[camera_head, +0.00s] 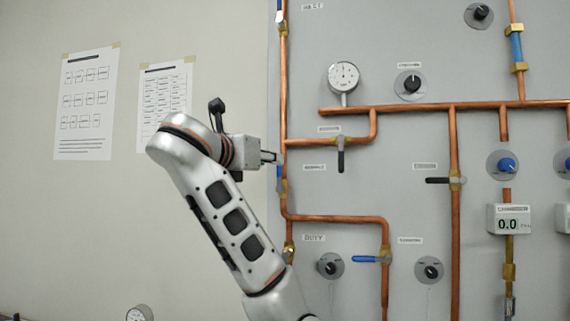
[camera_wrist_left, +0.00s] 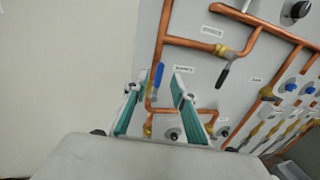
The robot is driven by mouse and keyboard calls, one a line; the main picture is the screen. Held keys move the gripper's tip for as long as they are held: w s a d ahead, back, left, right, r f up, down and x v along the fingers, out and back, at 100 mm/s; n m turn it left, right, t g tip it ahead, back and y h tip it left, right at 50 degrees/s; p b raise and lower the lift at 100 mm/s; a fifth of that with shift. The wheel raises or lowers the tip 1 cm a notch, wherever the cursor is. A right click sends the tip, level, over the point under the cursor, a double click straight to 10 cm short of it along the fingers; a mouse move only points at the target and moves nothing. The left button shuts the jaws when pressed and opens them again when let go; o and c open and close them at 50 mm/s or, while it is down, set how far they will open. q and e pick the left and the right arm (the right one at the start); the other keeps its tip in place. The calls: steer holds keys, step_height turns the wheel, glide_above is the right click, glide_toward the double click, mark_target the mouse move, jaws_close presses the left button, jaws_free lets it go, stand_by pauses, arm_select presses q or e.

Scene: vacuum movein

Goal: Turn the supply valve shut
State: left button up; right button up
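A copper pipe panel carries several lever valves, and I cannot read which label says supply. My left gripper (camera_head: 274,157) is near the left vertical pipe, beside a blue-handled valve (camera_head: 280,178). In the left wrist view, the two teal-lined fingers (camera_wrist_left: 155,92) are spread apart, and the blue handle (camera_wrist_left: 157,75) shows upright along the pipe between them. Contact cannot be told. A black-handled valve (camera_head: 341,155) points down to the right of the gripper; it also shows in the wrist view (camera_wrist_left: 224,74). My right gripper is not in view.
A round gauge (camera_head: 343,77) stands above the black handle. A sideways black lever (camera_head: 440,180), a sideways blue lever (camera_head: 370,259) and several knobs (camera_head: 411,84) are on the panel. A digital readout (camera_head: 509,218) is at right. Paper sheets (camera_head: 86,103) hang on the left wall.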

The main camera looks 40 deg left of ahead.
mark_target(279, 175)
arm_select(q)
steer(key=shift+x, duration=3.45)
jaws_close()
